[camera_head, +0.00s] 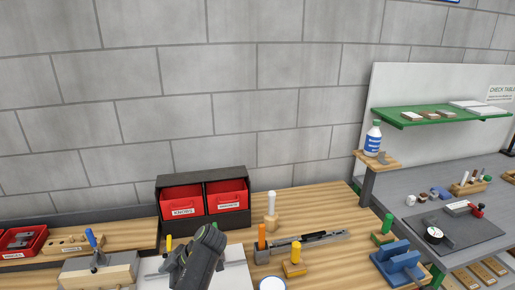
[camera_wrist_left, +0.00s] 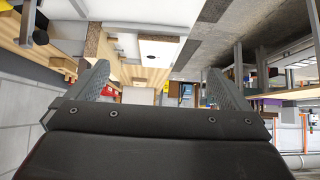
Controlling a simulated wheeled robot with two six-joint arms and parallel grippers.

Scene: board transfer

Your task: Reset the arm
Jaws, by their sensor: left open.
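My left gripper (camera_wrist_left: 157,75) is open in the left wrist view, its two grey ridged fingers wide apart with nothing between them. That view is tilted and looks past the fingers to wooden and white surfaces and the room beyond. In the head view a dark part of my arm rises from the bottom edge, over a white sheet on the bench; its fingertips cannot be made out there. My right gripper is in neither view.
The wooden bench (camera_head: 330,262) holds a black rack with red bins (camera_head: 182,201), a white-topped peg (camera_head: 271,207), a blue fixture (camera_head: 398,262) and a clamp block (camera_head: 98,270). A bottle (camera_head: 373,139) stands on a small raised shelf. A grey block wall (camera_head: 250,90) closes the back.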

